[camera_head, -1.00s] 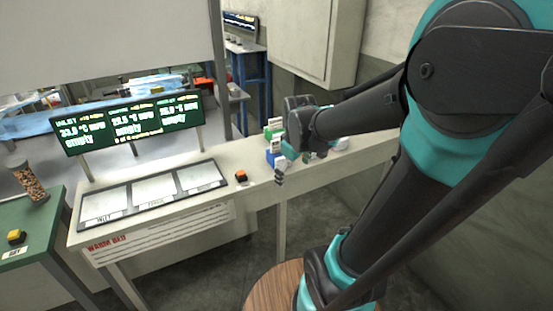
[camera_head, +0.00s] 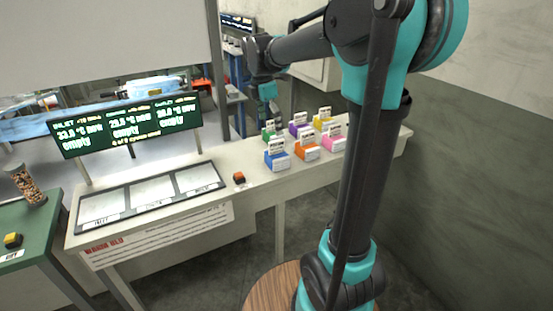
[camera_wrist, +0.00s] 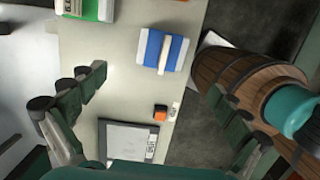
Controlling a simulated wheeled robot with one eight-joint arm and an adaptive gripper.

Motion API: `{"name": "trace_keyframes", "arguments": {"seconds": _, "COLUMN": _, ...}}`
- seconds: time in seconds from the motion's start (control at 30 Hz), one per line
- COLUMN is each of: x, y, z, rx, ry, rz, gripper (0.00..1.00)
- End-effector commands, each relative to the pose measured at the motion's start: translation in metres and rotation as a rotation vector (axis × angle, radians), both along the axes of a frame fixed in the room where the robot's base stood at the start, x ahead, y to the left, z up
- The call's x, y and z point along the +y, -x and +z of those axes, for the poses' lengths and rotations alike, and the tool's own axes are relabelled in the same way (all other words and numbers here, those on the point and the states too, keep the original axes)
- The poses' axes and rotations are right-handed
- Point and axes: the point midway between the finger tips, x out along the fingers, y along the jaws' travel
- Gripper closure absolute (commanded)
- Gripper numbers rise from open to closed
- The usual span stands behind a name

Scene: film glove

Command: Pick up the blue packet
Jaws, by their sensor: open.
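The blue packet (camera_head: 277,161) stands at the near left of a group of coloured packets on the pale bench, with a white label standing up from it. In the wrist view the blue packet (camera_wrist: 163,50) shows from above, blue with a white middle band, beyond the fingertips. My gripper (camera_head: 268,102) is raised above and behind the packets in the head view. In the wrist view my gripper (camera_wrist: 157,82) has its fingers spread wide with nothing between them. It is apart from the blue packet.
Green (camera_head: 269,134), orange (camera_head: 306,150), purple (camera_head: 299,129), pink (camera_head: 333,142) and yellow (camera_head: 322,122) packets stand close by. A red-orange button (camera_head: 239,178) and a framed three-panel tray (camera_head: 105,207) lie to the left. A green display (camera_head: 125,125) stands behind the tray.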

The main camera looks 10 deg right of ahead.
Motion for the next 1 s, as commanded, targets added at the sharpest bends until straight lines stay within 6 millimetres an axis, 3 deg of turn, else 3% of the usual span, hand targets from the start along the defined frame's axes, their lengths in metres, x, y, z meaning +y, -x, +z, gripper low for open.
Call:
{"name": "trace_keyframes", "arguments": {"seconds": 0.33, "x": -0.010, "y": -0.003, "z": -0.065, "rx": 0.000, "ry": 0.000, "rz": -0.001, "gripper": 0.00}}
{"name": "trace_keyframes", "arguments": {"seconds": 0.63, "x": -0.014, "y": -0.003, "z": -0.087, "rx": -0.001, "ry": 0.000, "rz": -0.003, "gripper": 0.00}}
{"name": "trace_keyframes", "arguments": {"seconds": 1.0, "x": -0.025, "y": -0.003, "z": -0.129, "rx": -0.001, "ry": 0.000, "rz": -0.002, "gripper": 0.00}}
